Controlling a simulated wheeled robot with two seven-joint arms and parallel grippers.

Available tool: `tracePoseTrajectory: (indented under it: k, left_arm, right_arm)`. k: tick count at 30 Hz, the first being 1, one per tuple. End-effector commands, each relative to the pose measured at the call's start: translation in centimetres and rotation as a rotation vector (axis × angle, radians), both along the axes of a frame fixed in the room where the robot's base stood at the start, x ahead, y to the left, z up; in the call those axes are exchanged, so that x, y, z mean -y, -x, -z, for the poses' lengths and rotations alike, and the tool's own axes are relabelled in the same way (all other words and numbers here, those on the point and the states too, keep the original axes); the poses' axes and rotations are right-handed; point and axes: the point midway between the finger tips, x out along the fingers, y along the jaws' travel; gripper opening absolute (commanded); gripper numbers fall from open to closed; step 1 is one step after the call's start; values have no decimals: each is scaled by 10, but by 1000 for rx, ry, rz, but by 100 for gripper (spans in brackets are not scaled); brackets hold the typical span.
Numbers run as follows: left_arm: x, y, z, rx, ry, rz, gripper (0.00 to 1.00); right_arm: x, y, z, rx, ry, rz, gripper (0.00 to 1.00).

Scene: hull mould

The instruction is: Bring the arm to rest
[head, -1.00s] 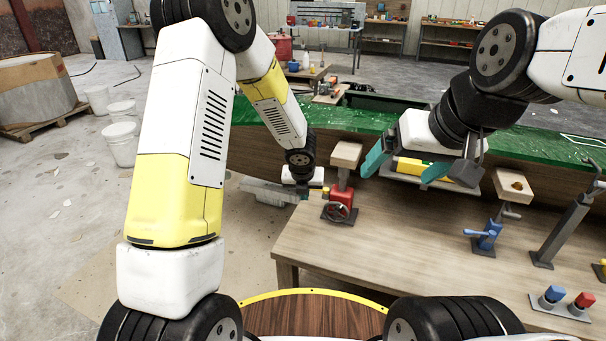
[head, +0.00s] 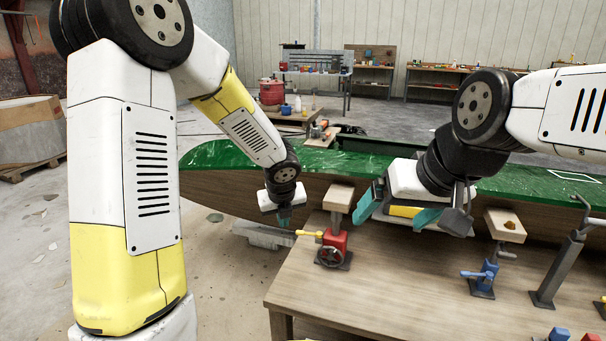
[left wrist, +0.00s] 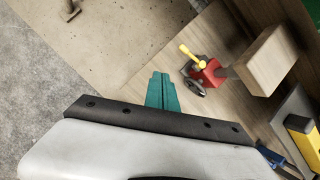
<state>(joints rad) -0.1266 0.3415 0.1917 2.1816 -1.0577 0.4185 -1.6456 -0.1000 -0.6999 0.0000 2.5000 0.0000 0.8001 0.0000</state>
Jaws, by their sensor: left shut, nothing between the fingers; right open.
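My left gripper (head: 284,224) hangs fingers down in the head view, left of a red screw jack (head: 333,247) with a yellow handle and a wooden block on top. Its teal fingers are shut together and empty, as the left wrist view (left wrist: 161,92) also shows. The red jack (left wrist: 207,73) is apart from the fingers, to their right in that view. My right gripper (head: 398,214) is open over the far part of the bench, its teal fingers spread. A yellow object (head: 404,211) shows between and behind the fingers; whether they touch it I cannot tell.
The wooden bench (head: 400,285) has a clear middle. A blue jack (head: 484,278) and a grey stand (head: 558,258) are at its right. The green-topped hull mould (head: 225,158) runs behind. Floor at the left is open, with a large box (head: 28,132) beyond.

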Motion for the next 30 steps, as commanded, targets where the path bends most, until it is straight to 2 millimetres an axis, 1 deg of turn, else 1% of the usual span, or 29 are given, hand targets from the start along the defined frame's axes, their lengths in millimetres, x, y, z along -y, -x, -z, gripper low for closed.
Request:
tracePoseTrajectory:
  k: [1, 2, 3, 5, 6, 8, 9, 11, 12, 14, 15, 18, 21, 25, 27, 30]
  left_arm:
    - [-15, 7, -23, 24, 53, -146, 0]
    - [-24, 13, -36, 36, 94, -250, 0]
    - [-36, 24, -52, 49, 153, -395, 0]
    - [-51, 41, -73, 69, 252, -611, 0]
    - [-61, 53, -87, 79, 321, -753, 0]
    - [-73, 74, -104, 92, 431, -964, 0]
    - [-79, 88, -115, 97, 509, -1100, 0]
    - [-87, 109, -129, 100, 629, -1304, 0]
    - [-91, 125, -137, 95, 711, -1437, 0]
    - [-94, 147, -148, 79, 840, -1632, 0]
    - [-95, 162, -155, 61, 924, -1756, 0]
    - [-93, 194, -167, -4, 1118, -2032, 0]
    - [-87, 219, -174, -85, 1267, -2241, 0]
    - [-81, 237, -179, -172, 1379, -2404, 0]
    - [-79, 242, -180, -199, 1402, -2447, 0]
    - [-78, 244, -181, -211, 1414, -2466, 0]
  right_arm:
    - [0, 0, 0, 0, 0, 0, 92]
    - [0, 0, 0, 0, 0, 0, 92]
    - [0, 0, 0, 0, 0, 0, 92]
    - [0, 0, 0, 0, 0, 0, 92]
    - [0, 0, 0, 0, 0, 0, 92]
    - [0, 0, 0, 0, 0, 0, 92]
    - [0, 0, 0, 0, 0, 0, 92]
    - [0, 0, 0, 0, 0, 0, 92]
    - [0, 0, 0, 0, 0, 0, 92]
    - [0, 0, 0, 0, 0, 0, 92]
    - [0, 0, 0, 0, 0, 0, 92]
    - [0, 0, 0, 0, 0, 0, 92]
    - [0, 0, 0, 0, 0, 0, 92]
    - [0, 0, 0, 0, 0, 0, 92]
    - [0, 0, 0, 0, 0, 0, 92]
    - [0, 0, 0, 0, 0, 0, 92]
